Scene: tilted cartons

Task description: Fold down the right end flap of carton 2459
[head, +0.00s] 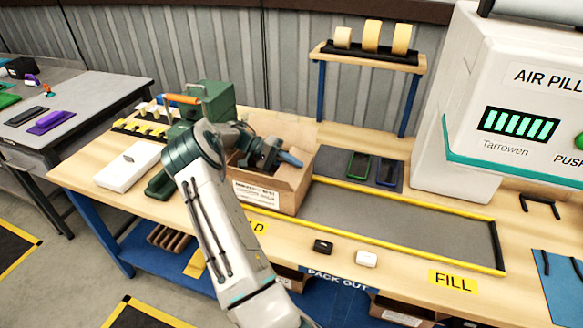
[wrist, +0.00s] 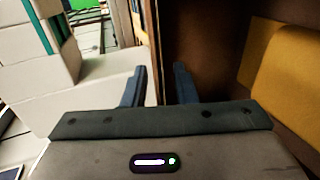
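An open brown carton (head: 285,200) with a white label on its front stands on the bench; its number is too small to read. A pale flap (head: 297,130) stands up behind its opening. My gripper (head: 289,158) is at the carton's right end, its fingers near the top of the right wall. I cannot clearly make out the right end flap behind the gripper. In the wrist view my gripper (wrist: 159,85) is open, with a gap between its fingers. A brown cardboard panel (wrist: 180,40) rises just beyond them; contact cannot be told.
A yellow-edged grey bay (head: 395,225) lies right of the carton, mostly bare. The white machine (head: 490,130) stands further right. A tape shelf (head: 370,52) is behind. A white box (head: 130,165) and a green machine (head: 210,100) are left. An ochre surface (wrist: 285,75) shows in the wrist view.

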